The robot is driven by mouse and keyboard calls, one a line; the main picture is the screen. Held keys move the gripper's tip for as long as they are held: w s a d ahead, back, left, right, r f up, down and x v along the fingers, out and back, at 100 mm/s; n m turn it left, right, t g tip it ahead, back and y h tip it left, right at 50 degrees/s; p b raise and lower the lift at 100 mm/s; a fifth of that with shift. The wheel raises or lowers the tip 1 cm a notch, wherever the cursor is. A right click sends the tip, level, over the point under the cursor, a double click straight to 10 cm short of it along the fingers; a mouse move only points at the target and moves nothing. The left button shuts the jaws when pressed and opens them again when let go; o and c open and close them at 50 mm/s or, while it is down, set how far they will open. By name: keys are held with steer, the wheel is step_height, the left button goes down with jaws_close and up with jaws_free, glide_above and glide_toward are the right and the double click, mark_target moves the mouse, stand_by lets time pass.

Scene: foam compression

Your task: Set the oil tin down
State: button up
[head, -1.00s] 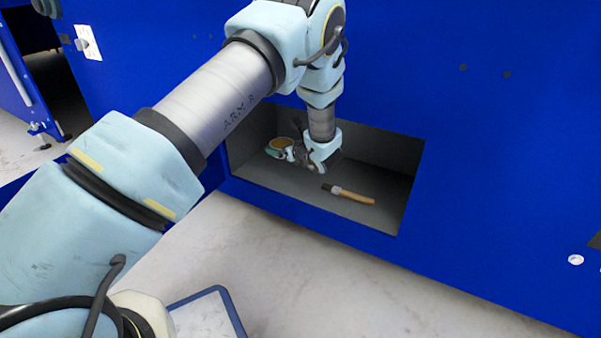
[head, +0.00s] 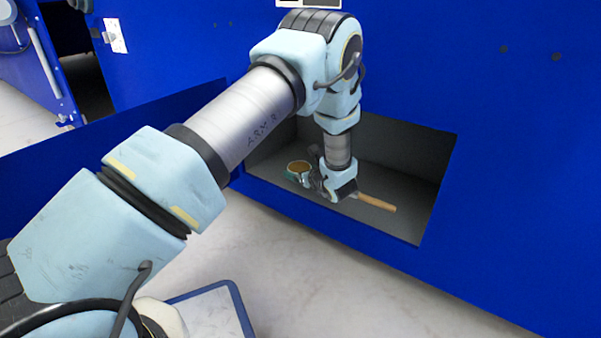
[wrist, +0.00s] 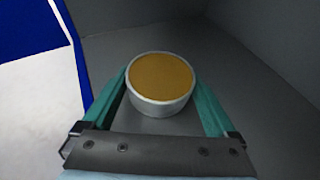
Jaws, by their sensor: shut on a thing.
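The oil tin (wrist: 161,84) is a short round metal can with a golden-brown top. In the wrist view it sits between the two green fingers of my gripper (wrist: 162,88), which is shut on it. In the head view the tin (head: 298,166) shows at the left inside the grey recess, with my gripper (head: 300,177) around it. The tin looks upright and is low over the recess floor. I cannot tell whether its base touches the floor.
The grey recess (head: 405,172) is set in a blue wall (head: 520,170). A brush or tool with a wooden handle (head: 377,202) lies on its floor, right of my gripper and partly hidden by my wrist. The right part of the floor is free. A blue-edged tray (head: 237,302) is at bottom.

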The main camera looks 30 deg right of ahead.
steer(key=o, duration=1.4)
steer(key=shift+o, duration=0.2)
steer(key=shift+r, duration=0.15)
steer(key=p+v, duration=0.5)
steer(key=v, duration=0.6)
steer(key=shift+s+r, duration=0.1)
steer(key=shift+r, duration=0.05)
steer(key=shift+s, duration=0.4)
